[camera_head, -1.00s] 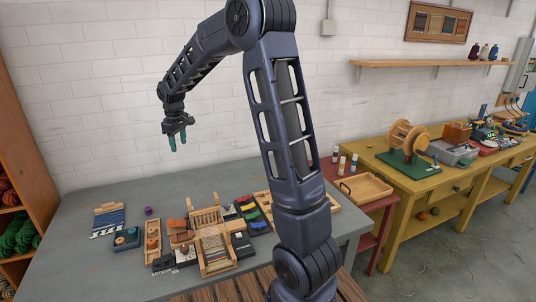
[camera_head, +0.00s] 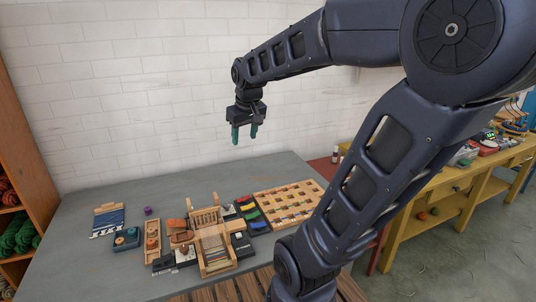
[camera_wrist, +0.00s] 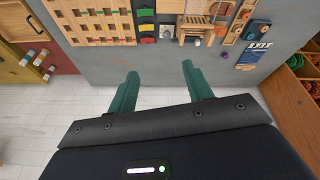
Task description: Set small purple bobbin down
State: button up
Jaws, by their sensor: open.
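The small purple bobbin (camera_head: 148,211) stands on the grey table (camera_head: 90,262), toward the back left, between the blue woven piece and the wooden tray of orange balls. It also shows as a small purple spot in the wrist view (camera_wrist: 224,55). My gripper (camera_head: 244,138) is open and empty, with green fingers pointing down, high above the back of the table and well to the right of the bobbin. In the wrist view my two fingers (camera_wrist: 161,82) are spread apart with nothing between them. My gripper touches nothing.
A small wooden loom (camera_head: 213,240), a blue-grey box (camera_head: 126,238), a narrow wooden tray (camera_head: 152,241) and a wooden grid rack (camera_head: 290,203) crowd the table's middle and right. A blue woven piece (camera_head: 108,218) lies left. The table's back strip is bare.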

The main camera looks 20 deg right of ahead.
jog(key=s+d+f+m, duration=0.2)
jog(key=s+d, duration=0.1)
jog(key=s, duration=0.7)
jog(key=shift+s+d+f+m+t, duration=0.2)
jog(key=shift+d+f+m+t, duration=0.1)
jog(key=shift+f+m+t, duration=0.1)
dwell(0.6)
